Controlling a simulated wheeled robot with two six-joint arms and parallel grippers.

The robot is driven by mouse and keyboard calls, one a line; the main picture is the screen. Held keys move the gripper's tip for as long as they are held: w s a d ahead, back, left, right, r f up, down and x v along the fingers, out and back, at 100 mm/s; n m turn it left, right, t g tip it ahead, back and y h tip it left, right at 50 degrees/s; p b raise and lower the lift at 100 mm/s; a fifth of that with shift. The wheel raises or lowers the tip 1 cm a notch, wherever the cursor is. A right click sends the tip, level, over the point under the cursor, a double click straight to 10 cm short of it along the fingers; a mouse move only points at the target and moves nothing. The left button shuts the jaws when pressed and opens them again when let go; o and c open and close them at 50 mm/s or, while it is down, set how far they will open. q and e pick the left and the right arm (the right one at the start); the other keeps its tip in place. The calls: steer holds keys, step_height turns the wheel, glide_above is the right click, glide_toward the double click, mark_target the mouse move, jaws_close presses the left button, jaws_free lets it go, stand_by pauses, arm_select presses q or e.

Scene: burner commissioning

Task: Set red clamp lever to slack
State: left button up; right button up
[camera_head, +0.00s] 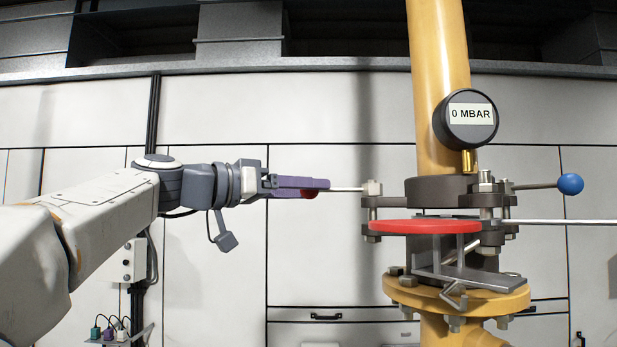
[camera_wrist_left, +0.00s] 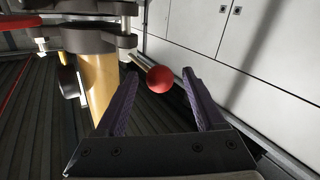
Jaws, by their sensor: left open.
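The red clamp lever's ball knob (camera_head: 310,194) sits at the left end of a thin metal rod (camera_head: 347,189) that runs to a clamp block on the pipe flange. My left gripper (camera_head: 312,186) is at the knob, with its purple fingers partly covering it. In the left wrist view the red ball (camera_wrist_left: 160,79) lies between the two open finger tips (camera_wrist_left: 159,82), with gaps on both sides. The left gripper is open and holds nothing. My right gripper is not in view.
A yellow pipe (camera_head: 440,80) carries a gauge (camera_head: 470,120) reading 0 MBAR. A blue-knobbed lever (camera_head: 570,184) points right. A red disc (camera_head: 424,227) and a bolted yellow flange (camera_head: 456,298) sit below the clamp. White wall panels stand behind.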

arm_select(q)
steer(key=shift+w+d, duration=0.3)
steer(key=shift+d, duration=0.25)
jaws_close()
steer(key=shift+a, duration=0.1)
steer(key=shift+w+a+f, duration=0.1)
